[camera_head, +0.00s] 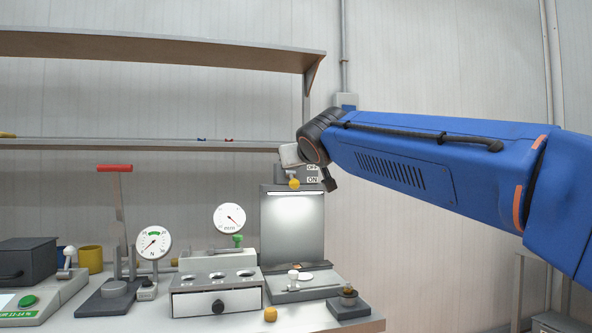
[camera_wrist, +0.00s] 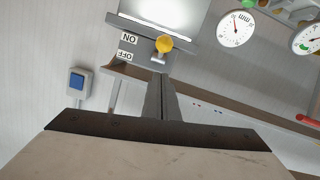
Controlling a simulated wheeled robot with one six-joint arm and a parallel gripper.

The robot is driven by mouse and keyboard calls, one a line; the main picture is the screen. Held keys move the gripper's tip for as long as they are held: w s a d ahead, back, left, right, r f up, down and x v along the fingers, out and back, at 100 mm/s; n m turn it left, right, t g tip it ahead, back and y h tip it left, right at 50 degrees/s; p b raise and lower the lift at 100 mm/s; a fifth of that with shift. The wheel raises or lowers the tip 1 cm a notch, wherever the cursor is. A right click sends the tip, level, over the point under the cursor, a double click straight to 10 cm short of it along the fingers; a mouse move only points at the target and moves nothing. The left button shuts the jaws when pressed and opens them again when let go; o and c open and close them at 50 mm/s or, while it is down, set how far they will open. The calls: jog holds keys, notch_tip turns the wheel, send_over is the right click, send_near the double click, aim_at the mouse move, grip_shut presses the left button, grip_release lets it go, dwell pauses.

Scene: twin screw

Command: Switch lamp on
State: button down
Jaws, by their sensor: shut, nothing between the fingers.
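The lamp (camera_head: 293,232) is an upright grey panel with a bright strip along its top edge and a lit face. Its lit strip also shows in the wrist view (camera_wrist: 157,13). Above it sits a grey switch box (camera_head: 283,174) with OFF and ON labels. The switch lever ends in a yellow knob (camera_head: 294,184), level with the ON label; the knob also shows in the wrist view (camera_wrist: 164,44). My gripper (camera_wrist: 159,76) is shut and empty, its fingertips close to the knob in that view. Contact cannot be told.
A long shelf (camera_head: 160,47) hangs above the bench, with a thin rail below it. Dial gauges, a red-handled lever press (camera_head: 115,168) and a drawer box (camera_head: 217,301) stand left of the lamp. A wall box with a blue face (camera_wrist: 77,82) is near my gripper.

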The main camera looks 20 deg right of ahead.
jog(key=s+f, duration=0.5)
jog(key=s, duration=0.4)
jog(key=shift+a, duration=0.35)
jog(key=shift+f, duration=0.1)
